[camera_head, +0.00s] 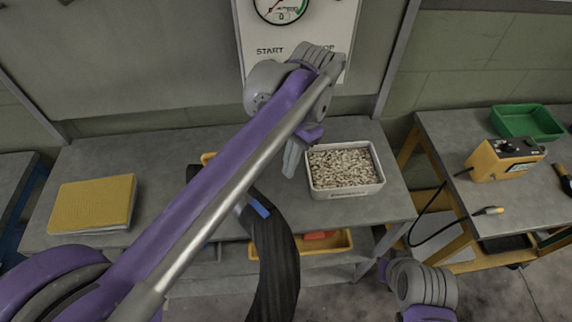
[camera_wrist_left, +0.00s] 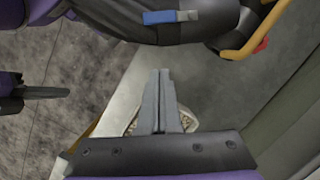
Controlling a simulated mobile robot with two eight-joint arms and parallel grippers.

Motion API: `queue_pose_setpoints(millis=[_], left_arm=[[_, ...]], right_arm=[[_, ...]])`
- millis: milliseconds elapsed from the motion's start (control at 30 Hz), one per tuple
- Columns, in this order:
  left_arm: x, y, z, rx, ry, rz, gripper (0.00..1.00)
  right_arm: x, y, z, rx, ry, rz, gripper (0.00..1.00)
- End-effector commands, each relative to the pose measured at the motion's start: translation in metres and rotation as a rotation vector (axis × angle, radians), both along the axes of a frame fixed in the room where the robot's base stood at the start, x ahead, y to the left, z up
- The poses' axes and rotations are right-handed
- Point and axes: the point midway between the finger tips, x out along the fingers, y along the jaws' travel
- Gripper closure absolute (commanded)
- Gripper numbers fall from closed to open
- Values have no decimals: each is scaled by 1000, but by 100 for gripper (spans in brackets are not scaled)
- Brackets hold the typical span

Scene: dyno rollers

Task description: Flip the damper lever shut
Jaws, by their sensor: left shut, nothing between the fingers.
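A blue tab (camera_head: 259,208) sits on a thick black hose (camera_head: 274,262) in front of the bench; it looks like the damper lever. In the left wrist view the blue tab (camera_wrist_left: 160,17) lies along the hose (camera_wrist_left: 140,32) beside a small silver piece. Which position it is in, I cannot tell. My left gripper (camera_head: 291,160) is shut and empty, fingers down, up and to the right of the tab and apart from it. Its fingers (camera_wrist_left: 164,100) are together in the wrist view. Part of my right gripper (camera_head: 384,270) shows low at the right; its fingers are unclear.
A white bin of pale pellets (camera_head: 345,193) stands right of my left gripper. A yellow pad (camera_head: 93,204) lies on the bench's left. A panel with a gauge (camera_head: 283,10) is behind. The right bench holds a green tray (camera_head: 526,122) and a yellow box (camera_head: 503,160).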

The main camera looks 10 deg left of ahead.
Motion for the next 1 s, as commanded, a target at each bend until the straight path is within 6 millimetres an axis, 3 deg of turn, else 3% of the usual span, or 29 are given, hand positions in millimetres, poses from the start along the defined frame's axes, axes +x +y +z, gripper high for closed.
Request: queue_pose_setpoints(millis=[200, 333, 600, 1000], left_arm=[[-10, 7, -48, 0, 0, 1, 100], [-17, 12, -70, 0, 0, 1, 100], [-43, 32, -66, 0, -1, 1, 100], [-46, 34, -67, -1, -1, 0, 100]], right_arm=[[-1, 0, -5, 0, 2, 0, 100], [-1, 0, -6, 0, 3, 0, 100], [0, 0, -2, 0, 1, 0, 100], [0, 0, -1, 0, 1, 0, 100]])
